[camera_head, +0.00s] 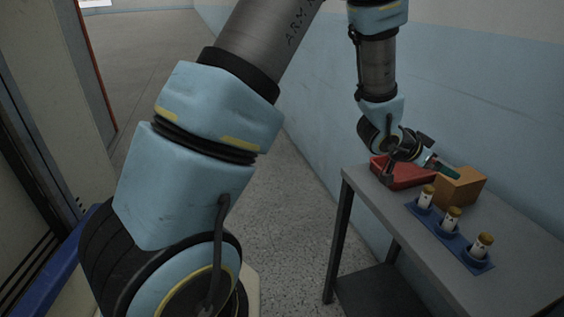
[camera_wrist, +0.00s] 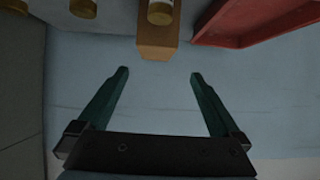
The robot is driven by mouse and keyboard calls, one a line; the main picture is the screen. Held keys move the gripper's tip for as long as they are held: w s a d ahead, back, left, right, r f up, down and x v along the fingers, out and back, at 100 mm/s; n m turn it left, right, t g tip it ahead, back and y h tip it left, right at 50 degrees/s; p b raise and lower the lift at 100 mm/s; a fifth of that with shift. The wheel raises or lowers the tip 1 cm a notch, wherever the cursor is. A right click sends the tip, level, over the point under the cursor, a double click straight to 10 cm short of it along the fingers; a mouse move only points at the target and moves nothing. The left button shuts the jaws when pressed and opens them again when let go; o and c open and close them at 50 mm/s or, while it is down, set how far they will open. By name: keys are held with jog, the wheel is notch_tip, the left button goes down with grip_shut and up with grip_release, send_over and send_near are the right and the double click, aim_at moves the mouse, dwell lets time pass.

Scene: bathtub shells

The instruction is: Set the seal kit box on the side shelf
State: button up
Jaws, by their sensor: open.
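An orange-brown box (camera_head: 461,188), which I take for the seal kit box, stands on a grey table (camera_head: 515,215) by the blue wall. My gripper (camera_head: 450,171) is at the box's upper left in the head view. In the wrist view my gripper (camera_wrist: 158,74) has its two green fingers spread with nothing between them. The box (camera_wrist: 158,42) shows just beyond the fingertips there, apart from them. I cannot tell which surface is the side shelf; the table has a lower shelf (camera_head: 378,290), partly in view and bare there.
A red tray (camera_head: 399,181) lies left of the box, partly behind my wrist; it also shows in the wrist view (camera_wrist: 235,42). A blue rack (camera_head: 452,243) with three white, yellow-capped bottles stands in front. The table's front right is clear.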

jog(key=w+a+n+t+y, duration=0.1)
jog(key=w+a+n+y, duration=0.15)
jog(key=a, duration=0.55)
jog(key=w+a+r+n+t+y, duration=0.15)
jog(key=w+a, duration=0.25)
jog(key=a, duration=0.4)
jog(key=w+a+f+n+y, duration=0.1)
jog(key=w+a+n+y, duration=0.15)
jog(key=a, duration=0.55)
jog(key=s+a+n+g+y, duration=0.1)
jog(key=s+a+n, duration=0.1)
jog(key=s+a, duration=0.2)
jog(key=s+a+r+n+g+y, duration=0.1)
jog(key=s+a+n+g+y, duration=0.1)
jog(key=a, duration=0.9)
jog(key=s+a+n+g+y, duration=0.1)
jog(key=s+a+n+y, duration=0.1)
jog(key=s+a, duration=0.4)
jog(key=shift+a+r+n, duration=0.3)
jog(key=shift+a+n, duration=0.35)
jog(key=shift+a, duration=0.1)
